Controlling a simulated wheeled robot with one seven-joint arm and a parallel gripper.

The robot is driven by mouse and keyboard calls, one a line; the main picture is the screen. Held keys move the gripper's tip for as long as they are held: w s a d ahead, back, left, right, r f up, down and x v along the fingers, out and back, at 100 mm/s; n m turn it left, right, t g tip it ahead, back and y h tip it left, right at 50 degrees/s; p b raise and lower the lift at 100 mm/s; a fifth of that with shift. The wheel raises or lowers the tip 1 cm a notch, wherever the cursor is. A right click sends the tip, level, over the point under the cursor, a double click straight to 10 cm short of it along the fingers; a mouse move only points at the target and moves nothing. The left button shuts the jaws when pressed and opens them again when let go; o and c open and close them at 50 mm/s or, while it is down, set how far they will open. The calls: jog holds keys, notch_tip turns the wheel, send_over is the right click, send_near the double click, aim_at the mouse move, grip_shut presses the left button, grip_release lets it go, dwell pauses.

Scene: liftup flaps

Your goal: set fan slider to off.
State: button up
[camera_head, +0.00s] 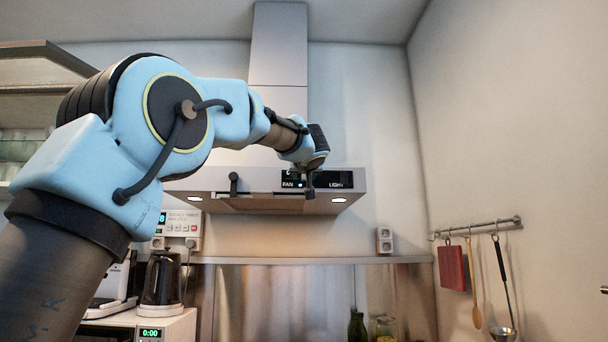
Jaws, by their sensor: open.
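The range hood (262,203) hangs on the back wall with its two lamps lit. A dark control panel (335,180) on its front edge carries the labels FAN and LIGHT, with a small bright spot beside FAN. The fan slider itself is too small to make out, and my arm partly covers that area. My gripper (309,190) is in front of the panel, just right of the FAN label, with its fingers pointing down. I cannot tell whether it touches the panel.
A dark knob-like part (234,183) sits on the hood's left front. Below are a kettle (161,277), a coffee machine (112,283) and a socket timer (178,229). A rail with hanging utensils (477,229) is on the right wall. Space right of the hood is clear.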

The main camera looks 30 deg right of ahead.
grip_shut()
dwell(0.3)
dwell(1.1)
